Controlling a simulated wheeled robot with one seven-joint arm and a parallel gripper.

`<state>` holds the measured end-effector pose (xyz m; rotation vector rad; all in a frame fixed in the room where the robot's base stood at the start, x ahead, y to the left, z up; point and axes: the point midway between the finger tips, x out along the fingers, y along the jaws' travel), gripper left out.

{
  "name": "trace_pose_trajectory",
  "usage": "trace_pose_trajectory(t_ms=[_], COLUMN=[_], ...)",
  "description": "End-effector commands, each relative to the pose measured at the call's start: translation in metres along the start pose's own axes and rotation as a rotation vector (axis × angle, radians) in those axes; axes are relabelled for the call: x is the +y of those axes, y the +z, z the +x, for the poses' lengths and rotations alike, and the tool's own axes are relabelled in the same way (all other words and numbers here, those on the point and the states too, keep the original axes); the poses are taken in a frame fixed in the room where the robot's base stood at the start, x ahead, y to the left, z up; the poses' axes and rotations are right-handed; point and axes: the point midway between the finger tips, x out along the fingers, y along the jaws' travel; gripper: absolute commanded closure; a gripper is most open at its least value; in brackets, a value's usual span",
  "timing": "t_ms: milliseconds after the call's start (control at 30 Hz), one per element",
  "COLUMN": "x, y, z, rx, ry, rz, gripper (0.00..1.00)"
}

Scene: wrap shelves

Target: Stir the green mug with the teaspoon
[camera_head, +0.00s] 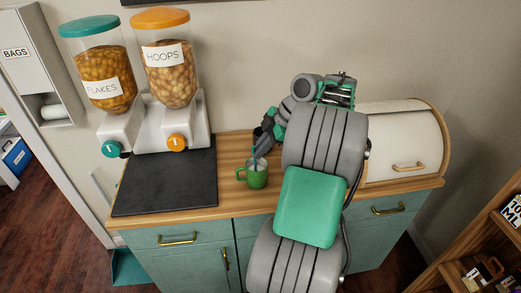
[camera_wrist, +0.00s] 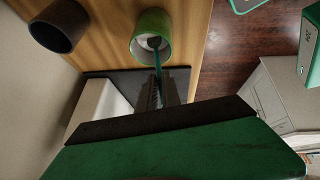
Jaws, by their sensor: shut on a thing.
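The green mug (camera_head: 256,176) stands upright on the wooden counter, to the right of the dark mat. In the wrist view the green mug (camera_wrist: 148,34) shows its open top, with a pale inside. My gripper (camera_head: 259,147) is above the mug. In the wrist view my gripper (camera_wrist: 157,88) is shut on the teaspoon (camera_wrist: 157,55), which has a teal handle. The spoon's lower end reaches into the mug's opening. How deep it goes and whether it touches the inside cannot be told. Part of the handle is hidden by my fingers.
A dark cup (camera_wrist: 59,26) stands near the mug. The dark mat (camera_head: 170,182) lies left of the mug, with the cereal dispensers (camera_head: 160,125) behind it. A bread bin (camera_head: 402,140) stands at the counter's right. The counter's front edge is close to the mug.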

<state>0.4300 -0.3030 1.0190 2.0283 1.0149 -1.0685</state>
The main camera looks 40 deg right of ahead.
Motion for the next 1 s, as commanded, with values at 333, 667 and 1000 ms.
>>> trace_pose_trajectory(t_ms=[333, 667, 1000], x=[0.001, 0.001, 0.000], y=[-0.021, -0.038, -0.039], z=[-0.030, -0.055, -0.055], rx=[0.000, -0.001, 0.000], ry=[0.000, 0.001, 0.000], rz=[0.001, 0.000, 0.001], gripper=[1.00, 1.00, 1.00])
